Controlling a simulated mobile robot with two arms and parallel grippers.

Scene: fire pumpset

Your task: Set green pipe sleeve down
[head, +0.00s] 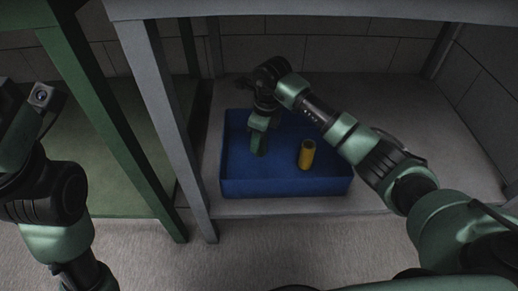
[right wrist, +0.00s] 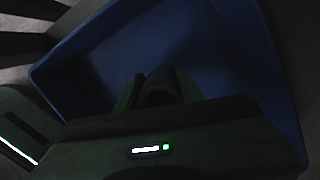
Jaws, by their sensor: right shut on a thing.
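My right gripper (head: 259,142) reaches down into a blue bin (head: 285,188), at its left side, with the fingers pointing down. It is shut on a dark, ring-like end of a pipe sleeve (right wrist: 160,92), which shows between the fingers in the right wrist view. The sleeve's green colour is hard to tell in the dim light. In the head view I cannot separate it clearly from the green gripper, nor tell whether it touches the bin floor. My left arm shows at the left edge, but its fingers are out of view.
A yellow cylinder (head: 306,154) stands in the bin, right of my right gripper. The bin sits on a grey shelf (head: 400,110) with a grey post (head: 160,100) to its left and a beam (head: 320,9) above. A green frame (head: 110,120) stands further left.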

